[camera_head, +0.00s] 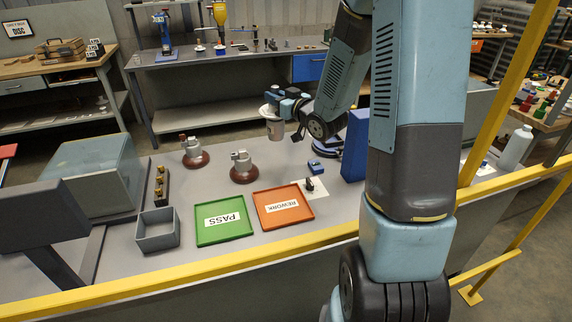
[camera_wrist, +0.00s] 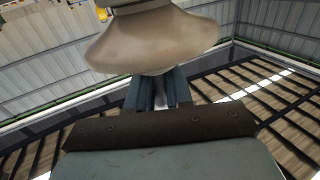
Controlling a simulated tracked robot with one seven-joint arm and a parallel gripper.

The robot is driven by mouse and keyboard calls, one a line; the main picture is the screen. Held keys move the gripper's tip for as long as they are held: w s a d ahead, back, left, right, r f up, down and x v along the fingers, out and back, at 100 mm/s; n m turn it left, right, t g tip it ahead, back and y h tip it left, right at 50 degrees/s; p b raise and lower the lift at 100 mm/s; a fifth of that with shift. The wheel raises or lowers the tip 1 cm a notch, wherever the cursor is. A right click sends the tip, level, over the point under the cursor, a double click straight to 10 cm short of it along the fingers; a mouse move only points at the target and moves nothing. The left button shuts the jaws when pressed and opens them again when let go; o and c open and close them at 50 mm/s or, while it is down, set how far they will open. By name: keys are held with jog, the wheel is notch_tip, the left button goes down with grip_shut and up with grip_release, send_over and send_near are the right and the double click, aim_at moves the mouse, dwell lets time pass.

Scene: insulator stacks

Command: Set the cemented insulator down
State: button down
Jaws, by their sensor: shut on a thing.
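The insulator (camera_head: 275,128) in my gripper (camera_head: 273,103) is pale grey-beige with a dark cap end, held above the far part of the grey bench. In the wrist view the insulator (camera_wrist: 150,38) shows as a wide beige flared skirt just past the fingers (camera_wrist: 158,92), which close in on its underside; the contact point is partly hidden. Two more insulators with red-brown skirts and grey metal caps, one on the left (camera_head: 194,153) and one nearer (camera_head: 243,168), stand upright on the bench, apart from the held one.
A green PASS tray (camera_head: 240,235) and an orange REWORK tray (camera_head: 302,212) lie empty on the bench. A grey open box (camera_head: 157,231), a blue block (camera_head: 355,145) and a small blue item (camera_head: 316,167) stand nearby. A yellow rail (camera_head: 200,273) runs along the near edge.

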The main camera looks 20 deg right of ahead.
jog(key=shift+d+r, duration=0.1)
jog(key=shift+d, duration=0.2)
jog(key=shift+w, duration=0.15)
jog(key=shift+w+f, duration=0.2)
jog(key=shift+w, duration=0.1)
jog(key=w+f, duration=1.2)
jog(key=w, duration=0.1)
jog(key=shift+d+f, duration=0.3)
jog(key=shift+d, duration=0.05)
jog(key=c, duration=1)
grip_release()
jog(key=shift+f, duration=0.15)
